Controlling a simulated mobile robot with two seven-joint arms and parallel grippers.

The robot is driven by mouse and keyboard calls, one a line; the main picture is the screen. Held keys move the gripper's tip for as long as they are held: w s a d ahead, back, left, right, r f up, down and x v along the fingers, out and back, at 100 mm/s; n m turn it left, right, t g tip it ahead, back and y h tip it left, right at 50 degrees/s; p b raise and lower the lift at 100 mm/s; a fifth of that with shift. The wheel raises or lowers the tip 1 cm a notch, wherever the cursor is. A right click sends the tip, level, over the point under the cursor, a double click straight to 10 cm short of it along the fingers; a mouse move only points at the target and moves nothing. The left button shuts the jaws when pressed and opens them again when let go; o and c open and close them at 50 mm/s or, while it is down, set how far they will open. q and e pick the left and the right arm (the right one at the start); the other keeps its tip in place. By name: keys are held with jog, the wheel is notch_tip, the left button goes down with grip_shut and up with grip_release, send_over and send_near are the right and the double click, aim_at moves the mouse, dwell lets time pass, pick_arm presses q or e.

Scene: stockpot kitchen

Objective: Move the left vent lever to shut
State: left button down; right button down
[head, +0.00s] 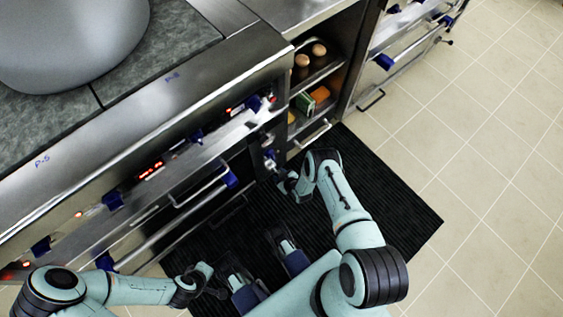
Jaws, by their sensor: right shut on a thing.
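A small metal lever with blue parts (270,157) sits low on the stove's front, at the right end beside the open shelf. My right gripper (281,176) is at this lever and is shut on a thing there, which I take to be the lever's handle. The fingers and wrist hide much of the grip, and the lever's exact angle is too small to read. I cannot tell from this view whether it is the left vent lever. My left gripper (214,291) is low in the picture, apart from the stove front, and its jaws are too small to read.
The stove front carries blue knobs (113,201), red displays and a long bar handle (170,231). A large grey pot (70,40) stands on top. An open shelf holds eggs (318,49) and small boxes (305,103). A black mat (395,205) covers the floor; tiles at right are clear.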

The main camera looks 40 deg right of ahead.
pick_arm(q)
jog(key=shift+s+d+r, duration=0.15)
jog(key=shift+s+r, duration=0.05)
jog(key=shift+s, duration=0.15)
pick_arm(e)
jog(key=shift+w+r+g, duration=0.25)
jog(key=shift+r+g, duration=0.15)
jog(key=shift+g, duration=0.3)
jog(key=c, duration=0.8)
grip_release()
pick_arm(q)
jog(key=s+d+r+g+h+p, duration=0.1)
jog(key=s+d+r+g+p, duration=0.1)
jog(key=s+r+p, duration=0.3)
jog(key=shift+s+d+r, duration=0.25)
jog(key=shift+s+r, duration=0.1)
jog(key=shift+s, duration=0.15)
pick_arm(e)
jog(key=v, duration=1.3)
jog(key=shift+r, duration=0.15)
jog(key=shift+a, duration=0.1)
